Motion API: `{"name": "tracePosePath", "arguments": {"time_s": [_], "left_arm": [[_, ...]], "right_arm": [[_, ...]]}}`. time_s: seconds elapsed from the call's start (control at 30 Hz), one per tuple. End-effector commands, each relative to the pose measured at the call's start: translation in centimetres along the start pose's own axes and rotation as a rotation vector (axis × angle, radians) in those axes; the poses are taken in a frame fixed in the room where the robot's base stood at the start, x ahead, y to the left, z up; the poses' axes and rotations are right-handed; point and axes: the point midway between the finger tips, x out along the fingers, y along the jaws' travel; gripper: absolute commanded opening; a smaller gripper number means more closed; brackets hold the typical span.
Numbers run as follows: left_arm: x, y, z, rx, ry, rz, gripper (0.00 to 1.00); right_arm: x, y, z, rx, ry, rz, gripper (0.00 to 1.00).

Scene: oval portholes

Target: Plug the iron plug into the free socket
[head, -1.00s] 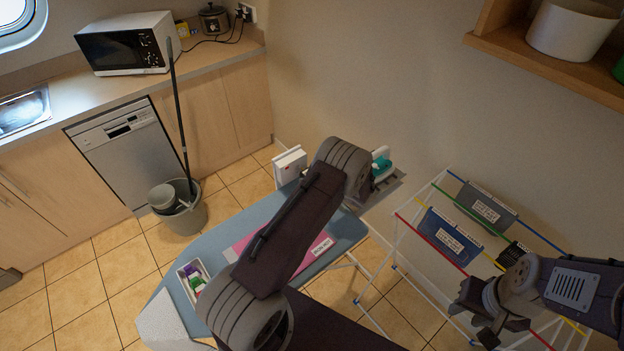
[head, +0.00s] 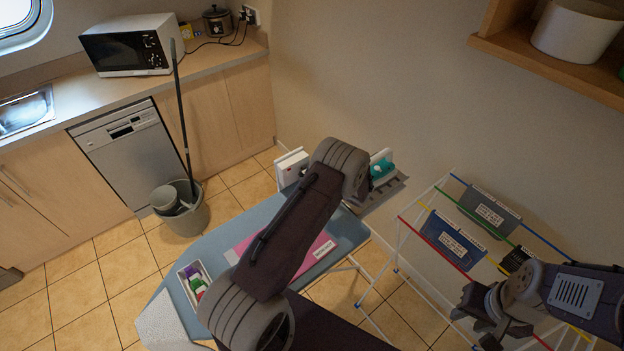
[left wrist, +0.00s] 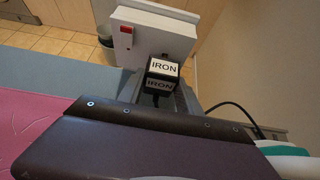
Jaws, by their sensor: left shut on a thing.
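The iron plug (left wrist: 163,69) is a dark block with a white IRON label. In the left wrist view it sits between the dark fingers of my left gripper (left wrist: 160,98), which is shut on it. A second IRON label shows just below the first. A white box (left wrist: 152,34) with a red switch is right behind the plug; whether they touch, I cannot tell. The box stands by the far end of the ironing board in the head view (head: 291,168). My left gripper is hidden behind my arm there. My right gripper (head: 482,312) hangs at lower right, its jaws unclear.
The white and teal iron (head: 381,168) rests on a grey stand just right of my left wrist. A dark cable (left wrist: 232,108) curves toward it. The blue ironing board (head: 220,235) carries a pink cloth and a small tray (head: 194,283). A drying rack (head: 405,240) stands at right.

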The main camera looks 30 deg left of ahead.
Motion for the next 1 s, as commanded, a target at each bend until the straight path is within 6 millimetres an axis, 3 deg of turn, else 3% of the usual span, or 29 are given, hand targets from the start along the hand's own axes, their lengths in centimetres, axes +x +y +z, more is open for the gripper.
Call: {"name": "tracePosePath", "arguments": {"time_s": [1.0], "left_arm": [[1.3,0.0,0.9,-0.001,-0.003,0.0,0.0]], "right_arm": [[0.7,0.0,0.1,0.0,0.0,0.0,0.36]]}}
